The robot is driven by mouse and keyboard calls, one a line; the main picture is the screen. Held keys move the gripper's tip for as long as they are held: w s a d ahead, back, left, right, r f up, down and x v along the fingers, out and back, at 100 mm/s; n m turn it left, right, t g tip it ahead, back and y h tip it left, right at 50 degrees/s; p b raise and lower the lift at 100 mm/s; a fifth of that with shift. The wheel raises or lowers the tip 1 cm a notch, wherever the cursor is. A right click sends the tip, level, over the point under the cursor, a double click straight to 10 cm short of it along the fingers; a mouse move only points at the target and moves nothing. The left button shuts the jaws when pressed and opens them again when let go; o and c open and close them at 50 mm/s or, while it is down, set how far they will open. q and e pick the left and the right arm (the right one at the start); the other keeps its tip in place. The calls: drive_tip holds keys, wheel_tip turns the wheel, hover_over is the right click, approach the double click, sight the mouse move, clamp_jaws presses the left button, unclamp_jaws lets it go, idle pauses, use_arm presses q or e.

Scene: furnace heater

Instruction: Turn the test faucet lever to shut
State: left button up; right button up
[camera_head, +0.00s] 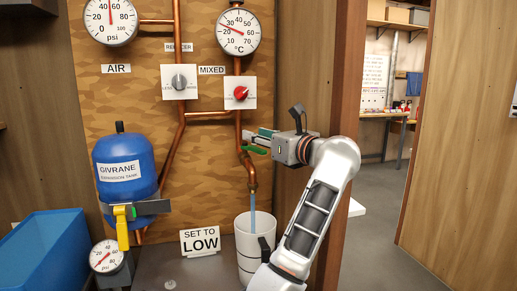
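The test faucet is on the copper pipe at the middle, and its green lever (254,150) sticks out sideways near the pipe. A blue stream of water (252,200) runs from the spout (252,185) into a white bucket (247,240).
A red knob (240,92) and a grey knob (179,82) sit above on the camouflage board. A blue tank (125,165) with a yellow handle (122,226) stands left. A sign (200,241) reads "SET TO LOW". A wooden post (345,80) stands close behind my arm.

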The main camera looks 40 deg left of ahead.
sight(259, 148)
use_arm(q)
wheel_tip(259, 148, up, 6)
drive_tip(key=shift+f, duration=0.1)
